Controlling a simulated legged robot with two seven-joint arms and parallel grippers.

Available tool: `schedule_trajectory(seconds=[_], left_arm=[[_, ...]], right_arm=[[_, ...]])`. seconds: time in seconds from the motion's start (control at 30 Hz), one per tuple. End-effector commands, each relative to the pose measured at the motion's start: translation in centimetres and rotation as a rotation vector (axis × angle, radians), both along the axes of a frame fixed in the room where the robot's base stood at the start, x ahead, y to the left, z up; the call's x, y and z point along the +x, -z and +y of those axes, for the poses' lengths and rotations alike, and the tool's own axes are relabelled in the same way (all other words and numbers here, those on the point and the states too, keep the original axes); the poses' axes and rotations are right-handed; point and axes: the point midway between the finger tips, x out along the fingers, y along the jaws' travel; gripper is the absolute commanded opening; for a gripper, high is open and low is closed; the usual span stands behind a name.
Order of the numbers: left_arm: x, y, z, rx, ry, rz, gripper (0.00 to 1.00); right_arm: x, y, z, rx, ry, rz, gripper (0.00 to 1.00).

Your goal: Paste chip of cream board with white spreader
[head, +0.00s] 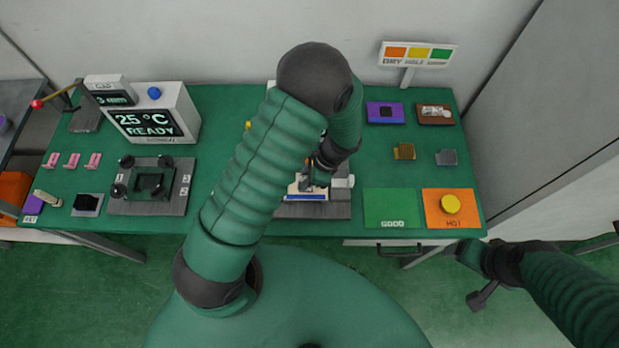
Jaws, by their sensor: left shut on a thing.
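My left arm reaches across the middle of the table, and its gripper (322,172) is low over a grey fixture (318,211). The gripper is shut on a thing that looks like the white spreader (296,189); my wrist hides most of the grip. A pale piece with a blue edge shows just under the fingers on the fixture. I cannot tell the chip of cream board apart there. My right gripper (474,277) hangs off the table's right front corner, away from the fixture; its finger opening is unclear.
A READY display box (150,120) and a clamp fixture (150,185) stand at left. A green pad (390,205) and an orange HOT pad (437,218) with a yellow disc (450,204) lie at right. A colour sign (418,54) stands behind. A drawer handle (400,256) juts out in front.

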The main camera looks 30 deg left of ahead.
Motion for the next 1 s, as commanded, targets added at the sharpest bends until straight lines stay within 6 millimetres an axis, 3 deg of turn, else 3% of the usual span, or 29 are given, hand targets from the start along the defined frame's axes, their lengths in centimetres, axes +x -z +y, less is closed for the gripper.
schedule_trajectory(seconds=[0.57, 1.0], left_arm=[[0.7, -0.3, -0.3, 0.0, -0.001, 0.002, 0.0], [0.7, -5.4, -0.4, 0.0, -0.001, 0.0, 0.0]], right_arm=[[0.0, -0.5, 0.0, 0.0, 0.0, 0.0, 0.79], [0.0, -5.2, 0.0, 0.0, 0.0, 0.0, 0.79]])
